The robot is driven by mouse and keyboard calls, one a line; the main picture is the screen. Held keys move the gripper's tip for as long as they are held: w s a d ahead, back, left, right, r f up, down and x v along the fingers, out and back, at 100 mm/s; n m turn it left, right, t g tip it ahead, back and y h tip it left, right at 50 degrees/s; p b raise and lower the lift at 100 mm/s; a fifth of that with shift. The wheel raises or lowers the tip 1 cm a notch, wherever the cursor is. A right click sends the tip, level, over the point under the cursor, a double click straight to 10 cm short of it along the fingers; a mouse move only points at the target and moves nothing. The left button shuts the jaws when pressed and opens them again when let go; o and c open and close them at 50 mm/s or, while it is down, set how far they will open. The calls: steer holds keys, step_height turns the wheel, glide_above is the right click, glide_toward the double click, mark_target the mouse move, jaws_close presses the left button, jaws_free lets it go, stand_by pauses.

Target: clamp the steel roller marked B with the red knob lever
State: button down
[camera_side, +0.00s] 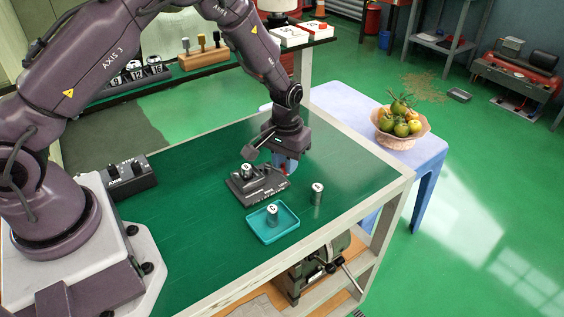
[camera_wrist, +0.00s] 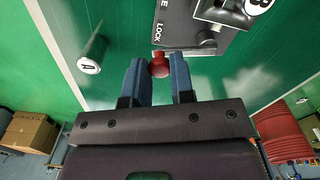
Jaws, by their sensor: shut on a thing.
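The dark clamp fixture (camera_side: 262,190) sits on the green cart top, and its lettering "LOCK" shows in the wrist view (camera_wrist: 175,25). A steel roller with a white top (camera_side: 246,170) stands in the fixture. The wrist view shows that roller's top, marked B (camera_wrist: 257,5), partly cut off at the upper right. The red knob (camera_wrist: 160,66) of the lever is between my two blue fingertips, near the end of the fixture with the word LOCK. My gripper (camera_wrist: 159,72) is shut on it. In the side view my gripper (camera_side: 285,163) is low behind the fixture and hides most of the knob.
One roller (camera_side: 317,194) stands loose on the cart right of the fixture. Another (camera_side: 272,214) stands in a teal tray (camera_side: 291,231) in front. A dark switch box (camera_side: 130,177) lies at left. A blue table (camera_side: 352,120) with a fruit bowl (camera_side: 401,124) stands beyond the cart.

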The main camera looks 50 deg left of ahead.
steer(key=shift+w+n, duration=0.25)
steer(key=shift+n, duration=0.25)
steer(key=shift+a, duration=0.1)
steer(key=c, duration=1)
jaws_free()
step_height(320, 180, up, 13)
